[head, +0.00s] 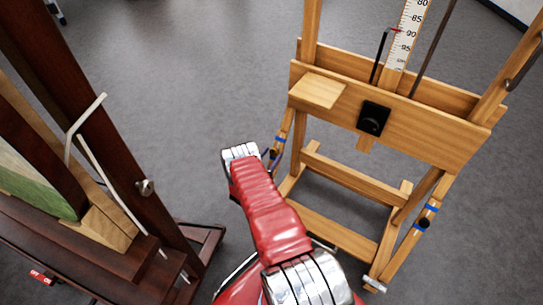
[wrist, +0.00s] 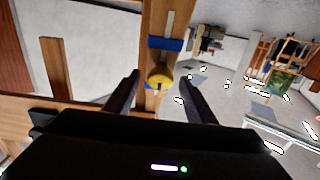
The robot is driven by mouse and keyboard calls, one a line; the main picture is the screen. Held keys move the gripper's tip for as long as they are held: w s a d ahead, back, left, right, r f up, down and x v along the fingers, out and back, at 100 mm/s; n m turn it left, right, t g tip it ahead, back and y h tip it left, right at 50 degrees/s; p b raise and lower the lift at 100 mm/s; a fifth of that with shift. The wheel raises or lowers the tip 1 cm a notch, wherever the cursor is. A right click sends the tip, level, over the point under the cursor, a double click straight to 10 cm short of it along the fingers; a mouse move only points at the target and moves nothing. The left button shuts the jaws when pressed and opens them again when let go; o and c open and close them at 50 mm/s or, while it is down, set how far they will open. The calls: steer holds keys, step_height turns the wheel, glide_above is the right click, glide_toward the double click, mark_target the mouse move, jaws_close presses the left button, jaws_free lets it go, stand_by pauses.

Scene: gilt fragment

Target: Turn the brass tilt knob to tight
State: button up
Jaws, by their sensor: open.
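The brass tilt knob (wrist: 160,76) is a round yellow knob on a wooden strut (wrist: 160,25) in the wrist view, between two bands of blue tape. My gripper (wrist: 160,78) is open, with one dark finger on each side of the knob in the picture. Gaps show between knob and fingers; I cannot tell how far the fingertips are from it in depth. In the head view my arm reaches the left side of the light wooden easel (head: 400,125), where blue tape (head: 278,138) shows. I cannot make out the brass knob there.
A black knob (head: 374,117) sits on the easel's crossbar. Another dark knob (head: 424,223) sits between blue tapes on its right strut. A dark wooden easel (head: 150,215) holding a picture stands at the left. Grey floor (head: 200,70) is clear between the easels.

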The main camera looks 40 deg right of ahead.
steer(key=shift+d, duration=0.15)
steer(key=shift+c, duration=0.3)
steer(key=c, duration=1)
steer(key=shift+o, duration=0.2)
steer(key=shift+m+g, duration=0.3)
steer(key=shift+m, duration=0.3)
steer(key=o, duration=1)
steer(key=v, duration=1.3)
steer(key=shift+a+f, duration=0.15)
steer(key=shift+a, duration=0.25)
steer(key=shift+f, duration=0.15)
